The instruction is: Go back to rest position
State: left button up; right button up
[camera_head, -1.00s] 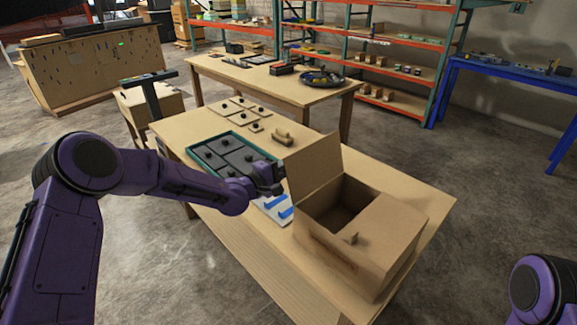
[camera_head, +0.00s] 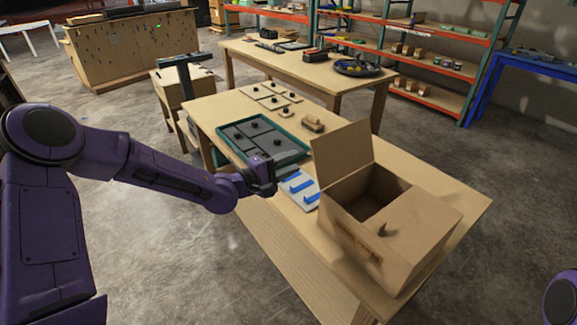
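My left gripper (camera_head: 264,176) is at the end of the purple arm that comes in from the left. It hangs near the front corner of the green-rimmed tray (camera_head: 295,156) on the table. Its fingers are dark and small, and I cannot tell whether they are open or shut. I see nothing clearly held in it. Of my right arm only a purple part shows at the lower right edge, and its gripper is out of view.
The wooden table (camera_head: 455,192) holds an open cardboard box (camera_head: 375,245), a light panel with blue bars (camera_head: 313,198), wooden pieces (camera_head: 312,124) and flat knobbed boards (camera_head: 270,96). A second table (camera_head: 300,74) stands behind. Floor at the left is clear.

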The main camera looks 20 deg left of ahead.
pick_arm(q)
jog(key=shift+s, duration=0.1)
dwell(0.4)
jog(key=s+a+f+m+g+y, duration=0.1)
jog(key=s+f+g+y, duration=0.15)
jog(key=s+f, duration=0.4)
jog(key=s+f+m+g+y, duration=0.1)
jog(key=s+f+m+y, duration=0.2)
jog(key=f, duration=0.6)
jog(key=s+a+f+g+y, duration=0.1)
jog(key=s+f+g+y, duration=0.1)
jog(key=s+f+y, duration=0.45)
jog(key=s+f+m+g, duration=0.1)
jog(key=s+f+g, duration=0.1)
jog(key=s+f, duration=0.2)
jog(key=s+a+f+m+g+b, duration=0.1)
jog(key=s+f, duration=0.4)
jog(key=s, duration=0.6)
jog(key=s+a+f+m+g, duration=0.1)
jog(key=s+f+g, duration=0.3)
jog(key=s, duration=0.3)
jog(key=shift+s+a+f+b, duration=0.25)
jog(key=shift+b, duration=0.05)
